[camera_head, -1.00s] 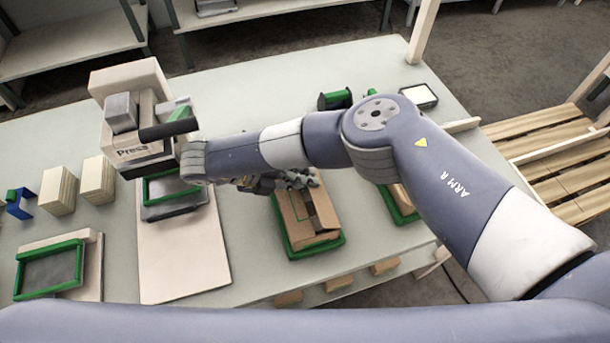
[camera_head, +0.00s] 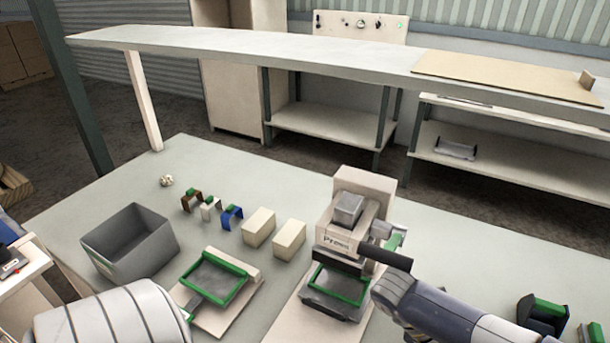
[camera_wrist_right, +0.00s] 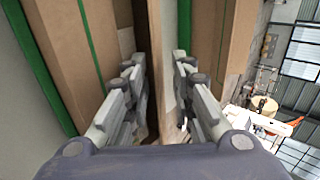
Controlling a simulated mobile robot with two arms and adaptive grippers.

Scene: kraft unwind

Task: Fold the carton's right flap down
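The carton's brown cardboard (camera_wrist_right: 90,50) fills much of the right wrist view, with green strips running along it. My right gripper (camera_wrist_right: 160,75) is right at the carton, its two fingers spread apart. Upright board surfaces show between and beyond the fingers. I cannot tell which of them is the right flap, or whether a finger touches it. My left gripper does not clearly show; only a white ribbed link of my left arm appears at the bottom left.
In the head view, a press (camera_head: 352,225) stands on the table, with a green-framed tray (camera_head: 217,281) to its left.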

